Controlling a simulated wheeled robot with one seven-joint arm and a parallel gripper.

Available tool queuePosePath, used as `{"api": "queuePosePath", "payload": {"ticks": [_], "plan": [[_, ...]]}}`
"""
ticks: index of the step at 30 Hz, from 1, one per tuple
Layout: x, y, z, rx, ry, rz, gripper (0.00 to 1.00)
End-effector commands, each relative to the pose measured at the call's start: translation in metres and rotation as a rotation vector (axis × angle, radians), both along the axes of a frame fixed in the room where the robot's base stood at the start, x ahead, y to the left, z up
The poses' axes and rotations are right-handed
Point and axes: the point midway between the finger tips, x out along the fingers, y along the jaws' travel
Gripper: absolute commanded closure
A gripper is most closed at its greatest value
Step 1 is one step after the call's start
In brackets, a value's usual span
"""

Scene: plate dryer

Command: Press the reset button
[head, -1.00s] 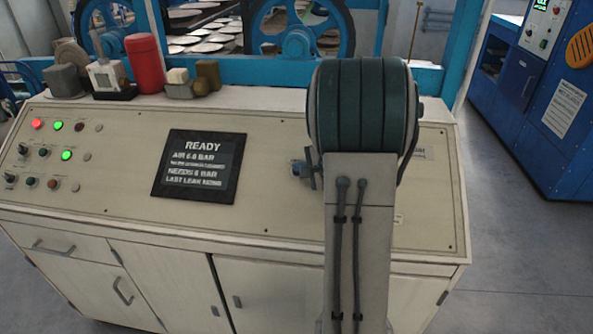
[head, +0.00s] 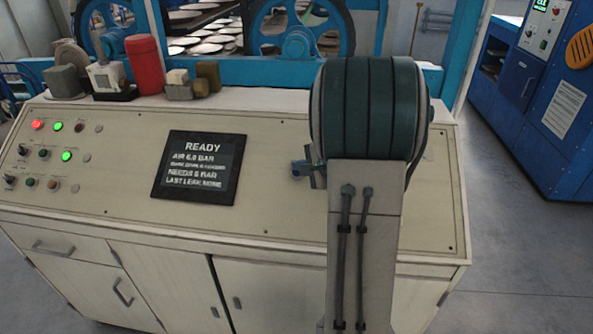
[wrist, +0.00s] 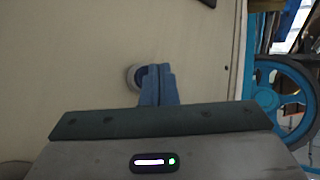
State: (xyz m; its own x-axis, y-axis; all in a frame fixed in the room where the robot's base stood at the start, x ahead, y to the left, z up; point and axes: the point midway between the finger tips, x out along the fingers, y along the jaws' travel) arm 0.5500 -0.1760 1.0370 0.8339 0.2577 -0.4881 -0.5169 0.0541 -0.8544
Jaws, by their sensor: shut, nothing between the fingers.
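My gripper (wrist: 157,88) is shut and empty, its blue fingers together in the wrist view. A round button (wrist: 132,76) with a pale ring and a dark centre is on the cream panel just left of the fingertips, which partly cover it. I cannot read a label on it, and cannot tell if the fingertips touch it.
A dark screen (head: 198,167) reading READY is left of my gripper. Lit lamps and switches (head: 66,156) are at the panel's far left. A red cylinder (head: 145,65) and small blocks stand on the back ledge. A blue wheel (wrist: 285,90) is at right in the wrist view.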

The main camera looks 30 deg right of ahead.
Motion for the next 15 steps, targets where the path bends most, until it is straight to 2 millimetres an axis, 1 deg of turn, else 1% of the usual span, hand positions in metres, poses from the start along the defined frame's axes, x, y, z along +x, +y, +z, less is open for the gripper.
{"api": "queuePosePath", "payload": {"ticks": [4,15], "plan": [[-0.002,0.002,0.006,0.000,-0.002,0.000,1.00],[-0.017,0.012,0.038,0.000,-0.002,0.000,1.00]]}}
